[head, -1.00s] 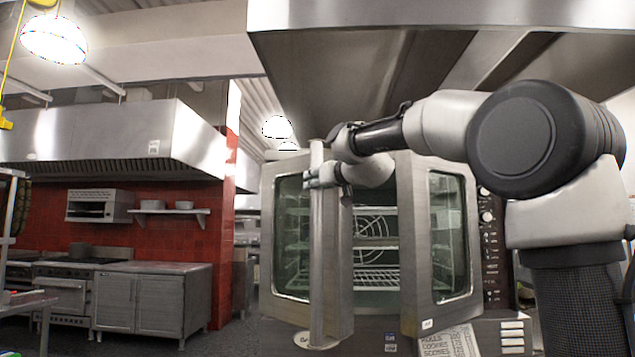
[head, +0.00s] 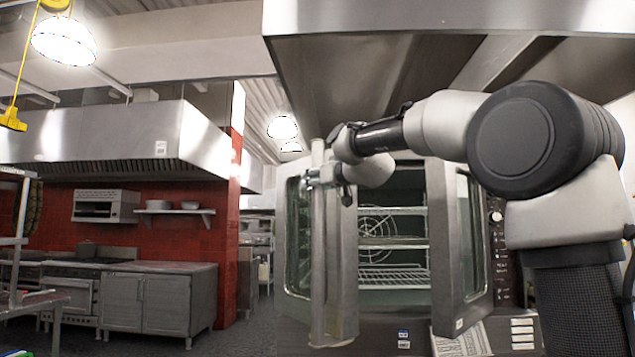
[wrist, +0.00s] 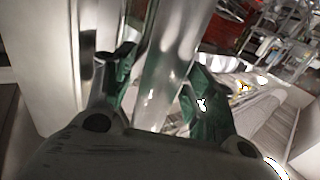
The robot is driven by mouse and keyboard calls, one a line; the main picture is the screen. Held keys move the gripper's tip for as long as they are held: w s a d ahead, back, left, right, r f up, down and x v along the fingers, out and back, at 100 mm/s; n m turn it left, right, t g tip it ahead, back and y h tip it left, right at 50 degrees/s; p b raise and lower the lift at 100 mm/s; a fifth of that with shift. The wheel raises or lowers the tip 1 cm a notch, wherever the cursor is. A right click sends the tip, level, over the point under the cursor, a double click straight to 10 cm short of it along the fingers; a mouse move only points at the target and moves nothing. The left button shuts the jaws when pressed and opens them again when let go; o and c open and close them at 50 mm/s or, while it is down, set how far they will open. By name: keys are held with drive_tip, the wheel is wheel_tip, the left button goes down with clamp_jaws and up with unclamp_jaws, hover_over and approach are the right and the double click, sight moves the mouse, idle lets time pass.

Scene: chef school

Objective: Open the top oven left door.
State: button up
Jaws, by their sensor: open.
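The top oven's left door (head: 346,255) stands ajar, swung out toward me, with a glass pane and a vertical metal bar handle (head: 318,265) on its free edge. My gripper (head: 322,178) is at the upper part of this handle. In the wrist view the handle (wrist: 172,60) runs between the two open fingers of my gripper (wrist: 160,88); whether either finger touches it I cannot tell. The right door (head: 446,240) also stands ajar. Between the doors the oven's inside (head: 393,225) shows wire racks and a round fan guard.
A metal hood (head: 440,18) hangs above the oven. A control panel (head: 498,255) is at the oven's right. Open floor (head: 250,335) lies to the left, before a red tiled wall (head: 130,222) and steel cabinets (head: 165,295).

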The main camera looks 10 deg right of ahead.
drive_tip(key=v, duration=1.2)
